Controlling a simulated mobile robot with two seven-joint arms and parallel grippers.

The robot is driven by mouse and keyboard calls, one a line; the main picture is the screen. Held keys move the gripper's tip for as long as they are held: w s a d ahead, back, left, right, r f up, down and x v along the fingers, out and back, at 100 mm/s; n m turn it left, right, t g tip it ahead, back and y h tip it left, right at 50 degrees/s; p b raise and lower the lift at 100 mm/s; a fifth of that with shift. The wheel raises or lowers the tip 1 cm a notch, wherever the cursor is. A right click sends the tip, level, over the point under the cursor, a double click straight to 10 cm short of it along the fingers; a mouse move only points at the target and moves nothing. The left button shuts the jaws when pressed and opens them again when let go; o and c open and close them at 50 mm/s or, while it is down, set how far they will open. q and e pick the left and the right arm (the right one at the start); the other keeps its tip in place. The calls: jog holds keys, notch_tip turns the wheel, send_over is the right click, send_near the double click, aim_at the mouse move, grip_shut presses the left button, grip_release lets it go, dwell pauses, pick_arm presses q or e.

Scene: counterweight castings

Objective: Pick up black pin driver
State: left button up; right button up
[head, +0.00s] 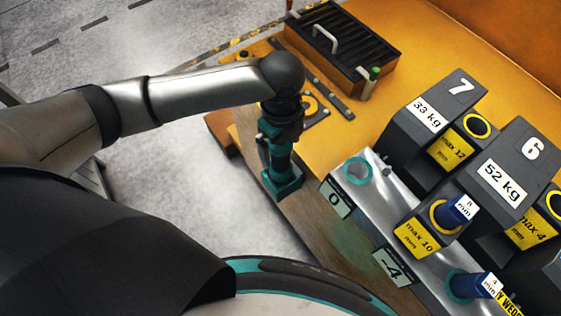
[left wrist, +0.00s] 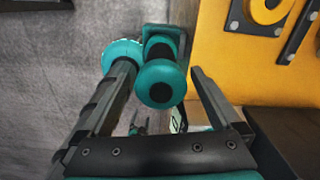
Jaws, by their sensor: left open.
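A teal tool with a dark round centre on its end, which I take for the pin driver, stands at the near left edge of the workbench (head: 282,182). In the left wrist view the tool (left wrist: 160,82) shows end-on between my two dark fingers. My left gripper (left wrist: 164,70) is open, with one finger on each side; I cannot tell whether either finger touches it. In the head view my left gripper (head: 279,128) is above the tool and hides its upper part. My right gripper is not in view.
The yellow workbench (head: 355,40) holds a dark slatted box (head: 345,45) with a handle at the back. Dark castings marked 7 (head: 440,115) and 6 (head: 505,165) stand at right, beside a metal rail (head: 372,200) with teal-ringed sockets. Grey floor (head: 150,40) is clear at left.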

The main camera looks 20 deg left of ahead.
aim_at(280, 166)
pick_arm(q)
jog(key=shift+w+a+f, duration=0.1)
jog(key=shift+f, duration=2.65)
grip_shut()
jog(key=shift+w+r, duration=0.1)
